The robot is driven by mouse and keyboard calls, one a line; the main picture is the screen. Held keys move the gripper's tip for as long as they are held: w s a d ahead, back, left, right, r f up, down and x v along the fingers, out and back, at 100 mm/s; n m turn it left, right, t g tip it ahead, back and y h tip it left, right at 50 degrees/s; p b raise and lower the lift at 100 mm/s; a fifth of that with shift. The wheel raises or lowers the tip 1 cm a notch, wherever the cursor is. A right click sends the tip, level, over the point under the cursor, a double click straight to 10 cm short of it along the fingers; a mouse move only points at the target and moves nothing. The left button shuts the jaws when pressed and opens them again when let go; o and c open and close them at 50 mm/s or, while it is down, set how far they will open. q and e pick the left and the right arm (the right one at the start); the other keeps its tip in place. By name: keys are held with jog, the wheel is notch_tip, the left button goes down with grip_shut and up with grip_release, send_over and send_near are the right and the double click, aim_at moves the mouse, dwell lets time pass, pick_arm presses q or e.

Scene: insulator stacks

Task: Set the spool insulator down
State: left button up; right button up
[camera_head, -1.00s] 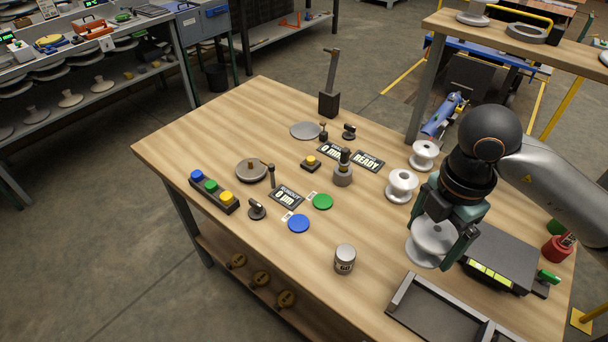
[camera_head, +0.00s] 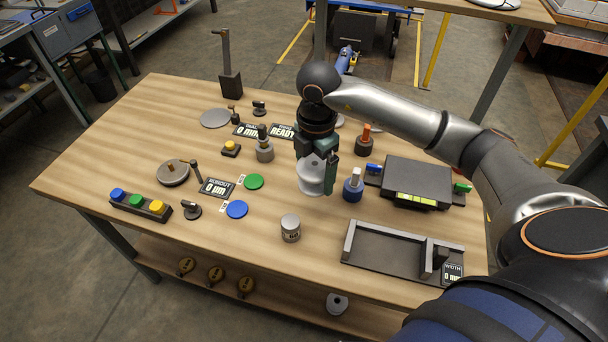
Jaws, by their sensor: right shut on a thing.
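My right gripper (camera_head: 317,165) is shut on a white spool insulator (camera_head: 311,184) and points down over the middle of the wooden table (camera_head: 120,130). The spool is upright. I cannot tell whether its base touches the tabletop or hangs just above it. Other white spools stand behind the gripper and are mostly hidden by it and the arm; an edge of one (camera_head: 339,122) shows. My left gripper is not in view.
A blue-based post (camera_head: 353,188) stands close right of the held spool. A dark scale-like box (camera_head: 417,180), a grey tray (camera_head: 385,250) and a grey can (camera_head: 290,228) are nearby. Blue (camera_head: 237,209) and green (camera_head: 254,181) discs lie left. Bare wood lies between can and spool.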

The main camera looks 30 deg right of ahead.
jog(key=w+f, duration=0.1)
jog(key=f, duration=0.1)
jog(key=w+d+f, duration=0.1)
jog(key=w+f, duration=0.1)
jog(key=w+d+f, duration=0.1)
jog(key=w+f, duration=0.1)
jog(key=shift+w+f, duration=0.15)
jog(key=shift+w, duration=0.1)
jog(key=shift+f, duration=1.5)
jog(key=shift+f, duration=0.15)
jog(key=o, duration=1.5)
notch_tip(320, 180, up, 12)
